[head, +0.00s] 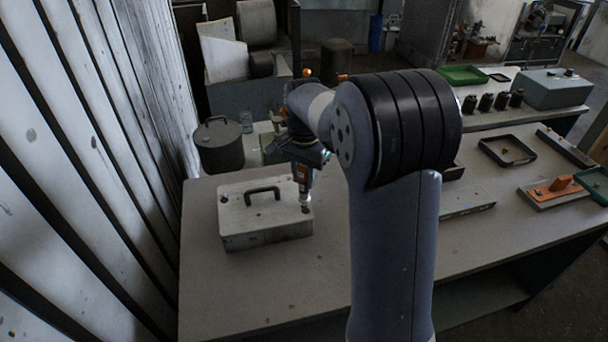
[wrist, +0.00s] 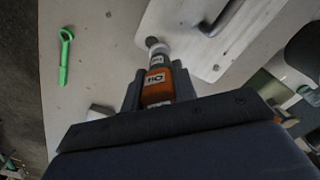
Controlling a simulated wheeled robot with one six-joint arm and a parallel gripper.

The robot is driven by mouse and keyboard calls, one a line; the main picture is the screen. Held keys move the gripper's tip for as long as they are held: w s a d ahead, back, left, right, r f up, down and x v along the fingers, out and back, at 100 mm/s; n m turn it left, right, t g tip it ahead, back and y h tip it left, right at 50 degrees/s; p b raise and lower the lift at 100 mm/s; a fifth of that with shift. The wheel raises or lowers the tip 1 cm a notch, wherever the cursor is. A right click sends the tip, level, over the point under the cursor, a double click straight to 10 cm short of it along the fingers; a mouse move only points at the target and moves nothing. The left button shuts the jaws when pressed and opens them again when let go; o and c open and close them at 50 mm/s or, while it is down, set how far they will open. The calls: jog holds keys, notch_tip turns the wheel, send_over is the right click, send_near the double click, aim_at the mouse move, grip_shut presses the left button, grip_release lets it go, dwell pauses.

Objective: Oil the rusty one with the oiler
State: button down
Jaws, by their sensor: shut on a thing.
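The oiler (head: 304,174) has an orange body with a white label, and it also shows in the wrist view (wrist: 158,86). My gripper (head: 302,168) is shut on it, with a dark finger on each side in the wrist view (wrist: 158,92). The oiler points nozzle down over the right end of the pale grey housing cover (head: 265,226), which has a dark handle (head: 262,191). A round, dark, bolt-like end (wrist: 152,42) shows at the nozzle near the cover's edge; I cannot tell whether they touch. Another small bolt head (wrist: 216,68) shows on the cover. Rust cannot be made out.
A green spanner (wrist: 65,56) lies on the bench. A dark lidded pot (head: 217,146) stands behind the cover. Black trays (head: 507,150), an orange-handled tool (head: 553,191) and a blue-grey box (head: 552,89) are to the right. The bench front (head: 270,290) is clear.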

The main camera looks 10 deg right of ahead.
jog(key=shift+r, duration=0.1)
notch_tip(320, 180, up, 7)
jog(key=p, duration=0.6)
dwell(2.6)
